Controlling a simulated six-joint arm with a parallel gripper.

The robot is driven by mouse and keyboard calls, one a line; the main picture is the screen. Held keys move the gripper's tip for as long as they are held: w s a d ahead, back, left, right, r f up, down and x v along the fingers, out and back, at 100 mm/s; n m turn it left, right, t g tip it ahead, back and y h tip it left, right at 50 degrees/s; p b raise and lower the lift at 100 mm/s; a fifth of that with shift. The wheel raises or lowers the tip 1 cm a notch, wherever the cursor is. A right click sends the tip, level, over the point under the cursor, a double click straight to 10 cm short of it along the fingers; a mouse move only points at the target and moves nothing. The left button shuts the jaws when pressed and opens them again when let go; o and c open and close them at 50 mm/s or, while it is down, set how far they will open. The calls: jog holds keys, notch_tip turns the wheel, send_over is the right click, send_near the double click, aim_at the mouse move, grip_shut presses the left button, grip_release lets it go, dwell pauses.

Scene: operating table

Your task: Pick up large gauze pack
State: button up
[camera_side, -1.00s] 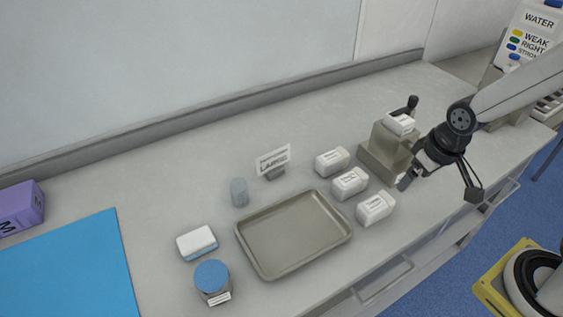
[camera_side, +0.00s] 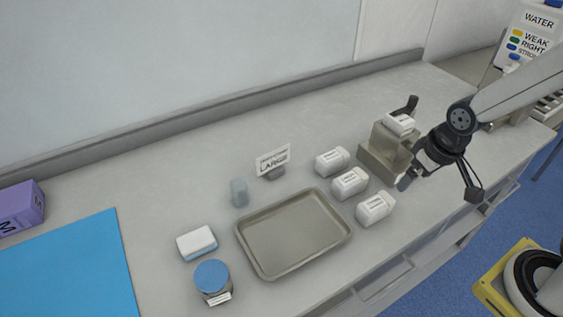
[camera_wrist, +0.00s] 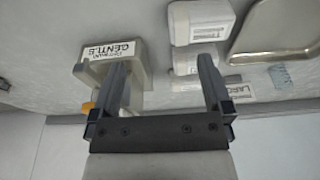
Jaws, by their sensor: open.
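Three white labelled packs stand in a row right of the tray: a far pack (camera_side: 332,161), a middle pack (camera_side: 350,183) and a near pack (camera_side: 375,208). Their labels are too small to read, so I cannot tell which is the large gauze pack. A sign reading LARGE (camera_side: 273,160) stands behind the tray. My gripper (camera_side: 404,184) is right of the packs, apart from them. In the wrist view my gripper (camera_wrist: 162,78) is open and empty, with white packs (camera_wrist: 200,20) beyond its right finger.
The metal tray (camera_side: 240,233) is empty. A blue-lidded jar (camera_side: 212,276), a white-and-blue block (camera_side: 197,242) and a small grey cylinder (camera_side: 239,192) stand left.

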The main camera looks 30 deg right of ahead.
aim_at(331, 155)
dwell(0.7)
jog(key=w+n, duration=0.2)
jog(key=w, duration=0.1)
jog(key=w+a+n, duration=0.1)
jog(key=w+n, duration=0.2)
jog(key=w, duration=0.1)
jog(key=w+a+n+g, duration=0.1)
jog(key=w+n, duration=0.2)
jog(key=shift+w, duration=0.4)
jog(key=w+a+n, duration=0.1)
jog(key=w+n, duration=0.1)
jog(key=n, duration=0.1)
jog(key=w+a+f+n+g, duration=0.1)
jog(key=w+n, duration=0.1)
jog(key=w, duration=0.1)
jog(key=w+f+n, duration=0.1)
jog(key=w+n, duration=0.2)
jog(key=shift+w+a+n, duration=0.25)
jog(key=shift+a+n, duration=0.05)
jog(key=shift+a, duration=0.1)
jog(key=shift+w+a+f+n+g, duration=0.15)
jog(key=shift+w+n, duration=0.2)
jog(key=shift+n, duration=0.05)
jog(key=shift+w+a+f+n+g, duration=0.15)
jog(key=shift+w+n, duration=0.2)
jog(key=shift+n, duration=0.05)
jog(key=shift+f, duration=1.35)
jog(key=shift+s+d+f, duration=0.1)
jog(key=shift+f, duration=2.45)
